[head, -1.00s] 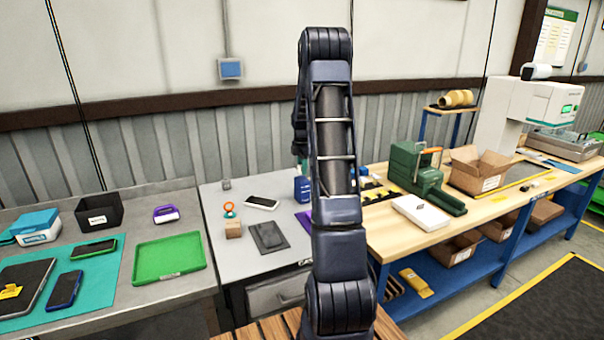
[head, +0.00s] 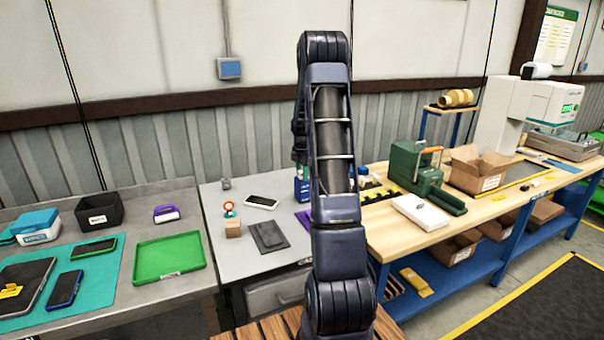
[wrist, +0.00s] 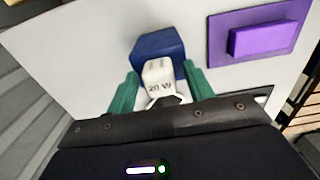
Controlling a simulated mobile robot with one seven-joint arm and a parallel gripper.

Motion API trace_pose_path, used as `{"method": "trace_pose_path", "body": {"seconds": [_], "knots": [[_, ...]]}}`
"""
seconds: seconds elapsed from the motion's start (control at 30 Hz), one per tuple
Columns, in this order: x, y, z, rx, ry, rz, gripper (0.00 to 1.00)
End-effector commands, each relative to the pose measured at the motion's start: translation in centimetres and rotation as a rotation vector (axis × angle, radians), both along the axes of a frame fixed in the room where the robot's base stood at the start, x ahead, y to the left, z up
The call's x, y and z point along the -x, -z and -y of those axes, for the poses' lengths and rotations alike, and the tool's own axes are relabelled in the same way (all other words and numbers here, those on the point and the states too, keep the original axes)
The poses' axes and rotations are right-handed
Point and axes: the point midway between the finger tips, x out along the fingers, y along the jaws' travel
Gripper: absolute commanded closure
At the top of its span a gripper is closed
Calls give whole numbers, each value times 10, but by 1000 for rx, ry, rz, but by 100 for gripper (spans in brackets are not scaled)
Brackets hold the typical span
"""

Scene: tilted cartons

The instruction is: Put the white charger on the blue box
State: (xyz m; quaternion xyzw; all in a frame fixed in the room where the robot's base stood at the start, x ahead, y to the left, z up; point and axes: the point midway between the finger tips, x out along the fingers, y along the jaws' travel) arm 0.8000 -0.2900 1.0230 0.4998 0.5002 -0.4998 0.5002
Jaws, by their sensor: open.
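The white charger (wrist: 158,78), marked "20 W", shows in the wrist view between the two green fingers of my gripper (wrist: 160,70). The fingers are open, with one on each side of it. The blue box (wrist: 157,44) is just beyond the charger, which overlaps it in this view. I cannot tell whether the charger rests on the box. In the head view the blue box (head: 302,190) stands on the grey table, partly hidden by my arm. The charger cannot be made out there.
A purple block on a purple mat (wrist: 264,40) lies right of the box in the wrist view. On the grey table in the head view are a white phone (head: 262,202), a dark grey case (head: 269,237) and a small wooden block (head: 233,228).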

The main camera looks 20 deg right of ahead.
Motion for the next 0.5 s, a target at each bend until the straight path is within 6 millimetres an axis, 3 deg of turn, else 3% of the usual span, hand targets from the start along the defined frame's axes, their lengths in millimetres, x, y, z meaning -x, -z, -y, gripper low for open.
{"method": "trace_pose_path", "body": {"seconds": [0.27, 0.5], "knots": [[0, -28, 1, 1, 1, 3, 48], [-1, -75, 0, 1, 0, 4, 48]]}}
